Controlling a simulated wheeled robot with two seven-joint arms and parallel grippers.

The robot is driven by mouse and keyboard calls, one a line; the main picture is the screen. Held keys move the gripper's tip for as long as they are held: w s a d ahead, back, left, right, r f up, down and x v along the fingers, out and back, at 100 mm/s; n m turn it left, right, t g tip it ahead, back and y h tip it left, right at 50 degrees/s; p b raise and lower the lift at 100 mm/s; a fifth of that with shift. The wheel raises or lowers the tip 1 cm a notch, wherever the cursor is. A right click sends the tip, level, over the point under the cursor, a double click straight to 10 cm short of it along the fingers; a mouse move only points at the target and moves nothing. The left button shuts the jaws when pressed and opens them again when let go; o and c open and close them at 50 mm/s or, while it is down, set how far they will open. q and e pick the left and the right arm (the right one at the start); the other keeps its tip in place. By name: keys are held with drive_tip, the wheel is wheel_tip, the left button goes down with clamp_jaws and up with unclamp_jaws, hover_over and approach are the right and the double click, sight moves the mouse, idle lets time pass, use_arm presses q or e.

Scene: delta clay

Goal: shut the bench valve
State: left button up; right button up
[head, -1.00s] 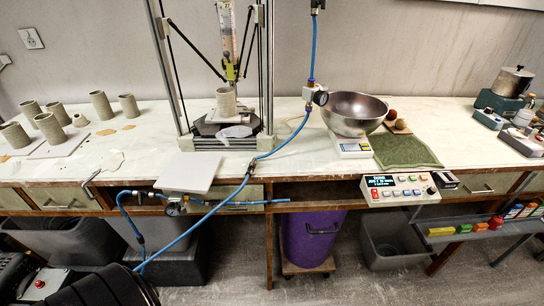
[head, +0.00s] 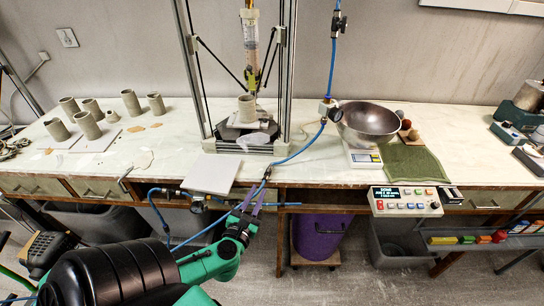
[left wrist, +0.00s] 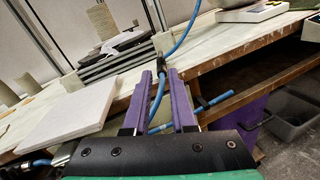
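A small dark fitting, seemingly the bench valve (head: 267,173), sits on the blue hose at the front edge of the bench. It also shows in the left wrist view (left wrist: 160,68), just past my fingertips. Its handle is too small to read, so I cannot tell its position. My left gripper (head: 252,196) has purple fingers and reaches up at the bench front, just below the fitting. In the left wrist view the fingers (left wrist: 163,88) stand apart, with the blue hose (left wrist: 157,98) running between them. They are not closed on anything. My right gripper is not in view.
A white tile (head: 211,173) lies at the bench edge, left of the fitting. The frame of a clay printer (head: 243,135) stands behind. A control box (head: 405,201) hangs at the right, and a purple bin (head: 318,238) stands below.

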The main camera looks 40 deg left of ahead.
sight(269, 169)
use_arm(q)
drive_tip(key=p+x, duration=0.1)
drive_tip(key=x, duration=1.3)
drive_tip(key=shift+w+a, duration=0.15)
drive_tip(key=shift+w, duration=0.1)
clamp_jaws()
